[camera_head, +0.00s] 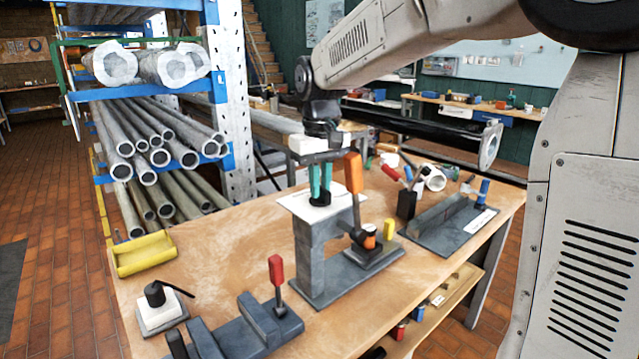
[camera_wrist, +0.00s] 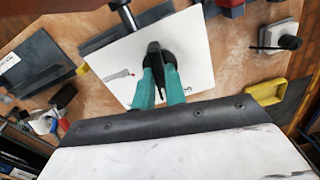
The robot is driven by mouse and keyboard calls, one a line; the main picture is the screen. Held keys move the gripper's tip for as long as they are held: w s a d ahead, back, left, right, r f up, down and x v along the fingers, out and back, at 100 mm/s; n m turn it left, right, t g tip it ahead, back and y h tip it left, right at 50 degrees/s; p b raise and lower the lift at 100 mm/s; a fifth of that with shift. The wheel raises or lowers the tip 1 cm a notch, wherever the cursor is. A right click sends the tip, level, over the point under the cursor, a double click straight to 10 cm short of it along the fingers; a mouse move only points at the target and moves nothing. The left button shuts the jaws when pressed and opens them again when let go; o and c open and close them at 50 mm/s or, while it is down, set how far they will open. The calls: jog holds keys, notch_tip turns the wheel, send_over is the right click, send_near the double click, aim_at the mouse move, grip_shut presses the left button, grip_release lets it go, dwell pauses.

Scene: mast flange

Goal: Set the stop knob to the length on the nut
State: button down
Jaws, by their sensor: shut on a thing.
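A black knob (camera_head: 319,198) stands on a white plate (camera_head: 296,204) on top of a grey metal stand (camera_head: 312,262) at the middle of the bench. My gripper (camera_head: 320,184) points down with its teal fingers shut on this knob. In the wrist view the knob (camera_wrist: 157,57) sits between the fingertips, partly hidden by them. The white plate (camera_wrist: 193,40) there carries a small red-and-grey mark and a small dark marking too blurred to read. I cannot make out a nut or a length on one.
An orange-handled lever (camera_head: 353,172) rises close to my gripper's right. A second black knob (camera_head: 155,293) sits on a white block at the front left, near a vise (camera_head: 250,330) with a red handle. A pipe rack (camera_head: 150,75) stands behind left. The left bench top is mostly clear.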

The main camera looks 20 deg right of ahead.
aim_at(321, 187)
jog(key=shift+n, duration=0.8)
jog(key=c, duration=1.4)
grip_release()
jog(key=shift+c, duration=0.2)
notch_tip(321, 187, up, 7)
jog(key=shift+f, duration=0.15)
jog(key=shift+r, duration=0.55)
jog(key=shift+s+r, duration=0.1)
